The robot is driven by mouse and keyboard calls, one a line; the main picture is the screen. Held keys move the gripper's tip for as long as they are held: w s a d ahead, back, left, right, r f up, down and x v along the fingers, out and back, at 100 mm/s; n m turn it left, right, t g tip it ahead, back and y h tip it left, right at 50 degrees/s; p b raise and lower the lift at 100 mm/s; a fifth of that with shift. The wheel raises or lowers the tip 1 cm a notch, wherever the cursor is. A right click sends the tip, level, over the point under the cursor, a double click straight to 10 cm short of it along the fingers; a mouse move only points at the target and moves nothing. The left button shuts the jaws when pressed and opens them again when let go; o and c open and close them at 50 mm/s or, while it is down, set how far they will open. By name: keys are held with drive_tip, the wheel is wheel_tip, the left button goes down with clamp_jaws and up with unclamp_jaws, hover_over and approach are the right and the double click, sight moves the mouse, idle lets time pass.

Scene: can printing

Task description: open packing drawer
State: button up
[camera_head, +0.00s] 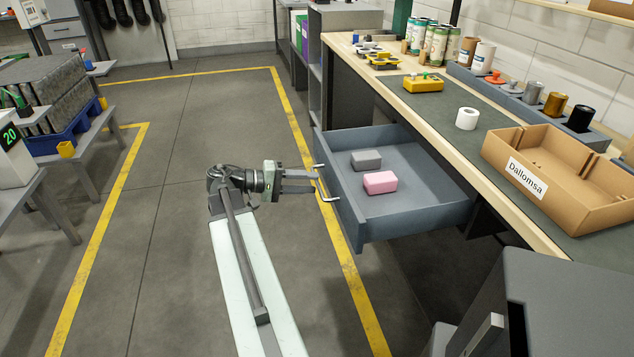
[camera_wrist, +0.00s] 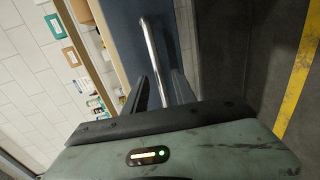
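The packing drawer (camera_head: 430,213) is a grey-blue drawer under the workbench and stands pulled far out. Its bar handle (camera_head: 324,183) is on the drawer front, and it also shows as a pale metal bar in the wrist view (camera_wrist: 153,50). My gripper (camera_head: 315,181) is at the handle, with its two fingers apart. In the wrist view my gripper (camera_wrist: 160,88) has the bar running between its fingers, and they do not look closed on it. A grey block (camera_head: 366,160) and a pink block (camera_head: 380,182) lie inside the drawer.
The workbench top (camera_head: 455,165) holds a Dallomsa cardboard box (camera_head: 560,175), a white roll (camera_head: 467,119), a yellow device (camera_head: 423,84) and several cans (camera_head: 437,45). A dark grey box-like unit (camera_head: 560,300) is at the lower right. Floor left of the drawer is clear.

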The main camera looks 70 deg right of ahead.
drive_tip(key=shift+p+v, duration=0.3)
drive_tip(key=shift+v, duration=2.05)
drive_tip(key=w+a+f+n+t+h, duration=0.1)
drive_tip(key=w+a+f+n+t, duration=0.25)
drive_tip(key=w+a, duration=0.65)
drive_tip(key=w+a+f+n+t, duration=0.3)
drive_tip(key=w+a+f+t, duration=0.1)
drive_tip(key=w+a, duration=0.7)
drive_tip(key=w+a+f+n+t+y, duration=0.2)
drive_tip(key=a+f+y, duration=0.15)
drive_tip(key=a, duration=0.65)
drive_tip(key=w+a+f+n+t+y, duration=0.1)
drive_tip(key=w+a+f+t+y, duration=0.2)
drive_tip(key=a, duration=0.8)
drive_tip(key=w+a+f+n+y, duration=0.15)
drive_tip(key=a+f+y, duration=0.3)
drive_tip(key=a, duration=0.55)
wheel_tip(320, 180, up, 29)
drive_tip(key=h+p, duration=0.1)
drive_tip(key=p, duration=2.8)
drive_tip(key=shift+a+f, duration=0.2)
drive_tip(key=shift+a, duration=0.05)
